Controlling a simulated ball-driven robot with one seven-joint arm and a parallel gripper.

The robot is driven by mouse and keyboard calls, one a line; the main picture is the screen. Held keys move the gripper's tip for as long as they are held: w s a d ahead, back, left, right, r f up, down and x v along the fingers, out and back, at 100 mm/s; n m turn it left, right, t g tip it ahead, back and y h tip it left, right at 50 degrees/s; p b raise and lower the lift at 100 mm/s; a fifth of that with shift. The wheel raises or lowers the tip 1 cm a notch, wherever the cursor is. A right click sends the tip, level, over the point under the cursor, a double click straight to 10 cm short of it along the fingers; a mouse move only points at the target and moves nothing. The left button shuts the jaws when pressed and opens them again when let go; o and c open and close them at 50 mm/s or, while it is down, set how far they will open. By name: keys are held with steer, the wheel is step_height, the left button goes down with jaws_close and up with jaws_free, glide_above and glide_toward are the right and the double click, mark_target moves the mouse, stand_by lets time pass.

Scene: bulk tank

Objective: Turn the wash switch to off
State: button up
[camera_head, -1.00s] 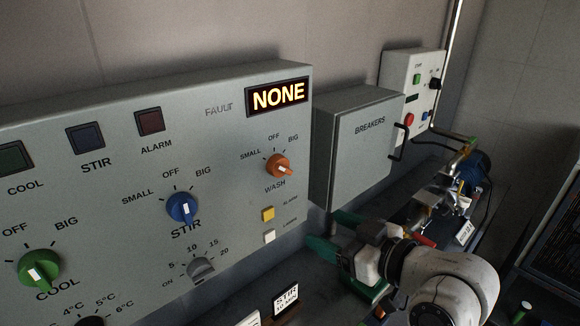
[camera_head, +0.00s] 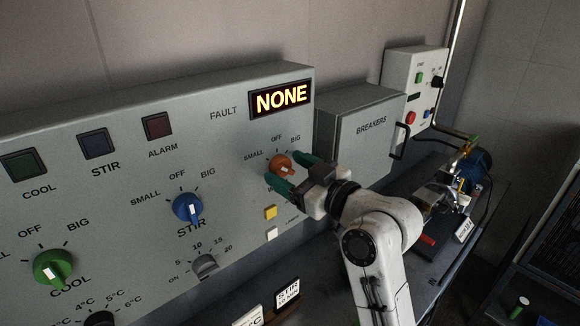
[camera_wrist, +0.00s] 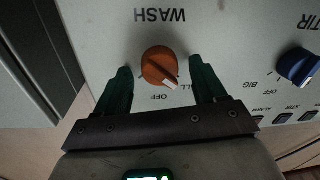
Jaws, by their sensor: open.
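The wash switch is an orange knob with a white mark, on the right part of the grey control panel; it shows in the head view (camera_head: 281,164) and the wrist view (camera_wrist: 158,65). In the wrist view, which is upside down, the mark lies toward the side with the OFF and partly hidden SMALL labels. The BIG label of this switch is hidden there. My gripper (camera_head: 295,172) is open, with one green finger on each side of the knob. In the wrist view the gripper (camera_wrist: 159,76) shows gaps between both fingers and the knob.
The blue stir knob (camera_head: 187,208) and green cool knob (camera_head: 52,268) are to the left. A yellow button (camera_head: 270,212) and a white button (camera_head: 271,233) sit just below my gripper. The breakers box (camera_head: 362,150) stands close on the right. The fault display (camera_head: 281,98) reads NONE.

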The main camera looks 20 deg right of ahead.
steer(key=shift+w+a, duration=0.1)
steer(key=shift+w, duration=0.1)
steer(key=c, duration=1.1)
